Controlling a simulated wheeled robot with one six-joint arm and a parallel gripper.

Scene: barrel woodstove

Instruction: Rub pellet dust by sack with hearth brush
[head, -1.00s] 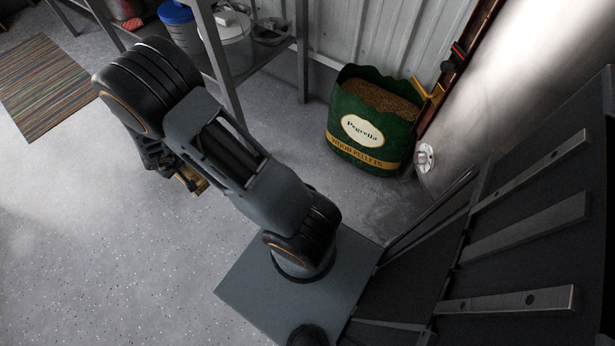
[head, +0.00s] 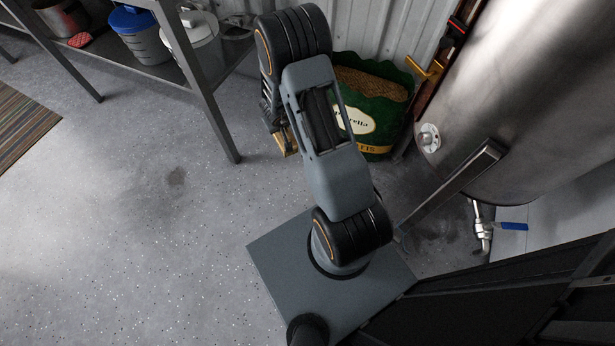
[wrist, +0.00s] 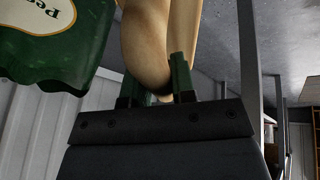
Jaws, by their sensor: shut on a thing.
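The green sack of wood pellets (head: 375,132) stands open by the wall, partly hidden behind my arm in the head view. It also shows at the upper left of the wrist view (wrist: 55,50), upside down. My gripper (wrist: 158,84) is shut on the wooden hearth brush (wrist: 147,40). The brush's bristles are not clear in the wrist view. In the head view, a small tan part of the brush (head: 290,142) shows below my arm, left of the sack and above the floor. I cannot make out pellet dust for sure; the floor by the sack is mostly hidden.
A metal shelf (head: 205,95) with a blue-lidded bucket (head: 140,38) and a white-lidded bucket (head: 200,45) stands left of the sack. A large metal tank (head: 500,100) is at the right. The open floor has a dark smudge (head: 176,177). A striped mat (head: 22,122) lies far left.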

